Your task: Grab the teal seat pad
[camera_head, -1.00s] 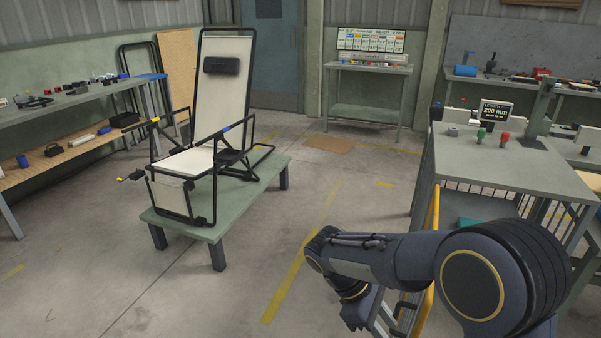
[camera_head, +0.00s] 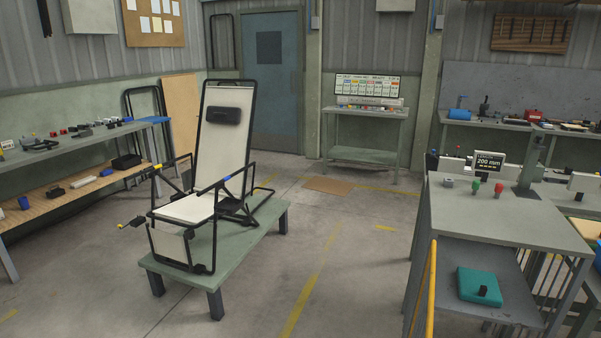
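The teal seat pad (camera_head: 477,284) lies flat on the lower shelf (camera_head: 459,262) of the grey workbench at the right. A small black block-like piece stands on its top near the front. The folding lounger (camera_head: 188,208) has a black frame with cream panels and a dark headrest. It stands with its back raised on a low green table (camera_head: 240,256) at centre left. Neither of my grippers shows in the head view now.
The grey workbench (camera_head: 505,216) carries a length display and green and red knobs. A yellow rail (camera_head: 431,290) stands upright at its left front. Open floor (camera_head: 340,260) lies between the low table and the bench.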

